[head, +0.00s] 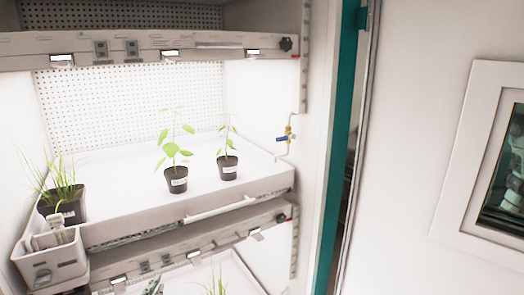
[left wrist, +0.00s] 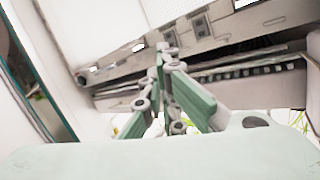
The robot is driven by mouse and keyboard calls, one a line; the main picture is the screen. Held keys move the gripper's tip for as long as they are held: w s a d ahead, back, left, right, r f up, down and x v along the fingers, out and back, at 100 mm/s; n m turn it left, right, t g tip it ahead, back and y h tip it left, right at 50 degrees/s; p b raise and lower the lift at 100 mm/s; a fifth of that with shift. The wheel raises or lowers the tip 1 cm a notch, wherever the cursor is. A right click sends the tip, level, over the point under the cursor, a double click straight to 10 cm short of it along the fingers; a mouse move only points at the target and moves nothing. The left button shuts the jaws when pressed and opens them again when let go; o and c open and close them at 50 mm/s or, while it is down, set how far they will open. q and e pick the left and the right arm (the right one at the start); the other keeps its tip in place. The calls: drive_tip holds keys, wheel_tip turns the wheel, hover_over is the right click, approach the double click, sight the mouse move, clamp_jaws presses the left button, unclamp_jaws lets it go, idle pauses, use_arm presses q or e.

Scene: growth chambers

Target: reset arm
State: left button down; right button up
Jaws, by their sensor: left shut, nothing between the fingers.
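My left gripper (left wrist: 166,62) shows in the left wrist view, its green-padded fingers drawn together with nothing between them. It points toward the shelf fronts of the growth chamber. My right gripper is in neither view.
The head view shows a chamber shelf (head: 120,225) with two potted seedlings (head: 177,180) (head: 228,168) and a grassy pot (head: 68,208) at left. A white caddy (head: 45,268) hangs at the shelf's front left corner. A blue-handled valve (head: 285,134) is on the right wall.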

use_arm(q)
drive_tip(key=s+d+f+g, duration=0.2)
drive_tip(key=s+f+g, duration=0.25)
drive_tip(key=s, duration=0.55)
drive_tip(key=s+d+f+g+h, duration=0.1)
drive_tip(key=s+d+f+g, duration=0.3)
drive_tip(key=s, duration=0.7)
drive_tip(key=s+f+g, duration=0.3)
drive_tip(key=s+f, duration=0.2)
drive_tip(key=s, duration=0.5)
wheel_tip(320, 180, down, 28)
drive_tip(key=s+g+b, duration=0.1)
drive_tip(key=g+b, duration=0.1)
drive_tip(key=b, duration=0.1)
drive_tip(key=s+a+f+b, duration=0.3)
drive_tip(key=s+f, duration=1.4)
drive_tip(key=f, duration=0.4)
drive_tip(key=shift+s+g, duration=0.4)
drive_tip(key=shift+g, duration=0.05)
